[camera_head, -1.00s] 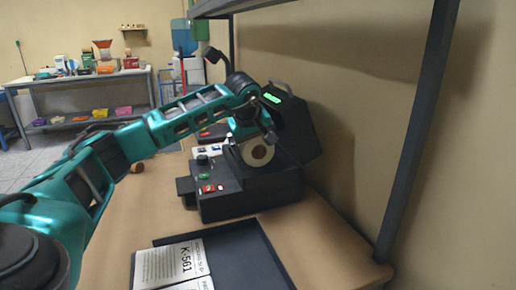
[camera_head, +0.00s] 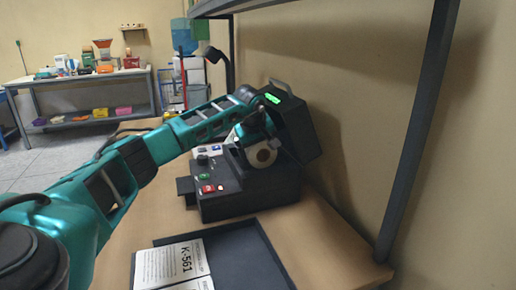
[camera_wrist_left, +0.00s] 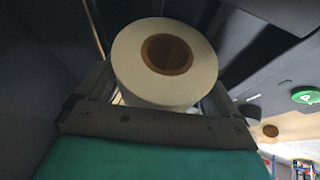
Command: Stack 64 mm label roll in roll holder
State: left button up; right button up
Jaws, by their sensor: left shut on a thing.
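The white label roll (camera_head: 262,155) with its brown core shows at the open front of the black label printer (camera_head: 250,190). It also shows large in the left wrist view (camera_wrist_left: 190,95), between the fingers of my left gripper (camera_wrist_left: 150,100). My left gripper is shut on the roll, which sits at the printer's opening under the raised lid (camera_head: 292,125). The holder itself is hidden behind the roll and gripper, so I cannot tell whether the roll touches it. My right gripper is not in view.
A dark tray (camera_head: 262,262) with a printed K-561 sheet (camera_head: 172,265) lies in front of the printer. A dark shelf post (camera_head: 418,130) stands at the right. A side table (camera_head: 90,80) with bins stands at the back left.

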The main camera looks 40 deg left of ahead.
pick_arm(q)
jog(key=shift+f, duration=0.1)
jog(key=o, duration=1.1)
jog(key=shift+f, duration=0.1)
jog(key=shift+c, duration=0.2)
jog(key=shift+s+r, duration=0.1)
jog(key=shift+r, duration=0.45)
jog(key=v, duration=0.4)
jog(key=shift+s+d+r, duration=0.2)
jog(key=shift+s, duration=0.15)
jog(key=s+d+b, duration=0.1)
jog(key=s+d, duration=0.4)
jog(key=s, duration=0.5)
jog(key=shift+d, duration=0.4)
jog(key=shift+f, duration=0.1)
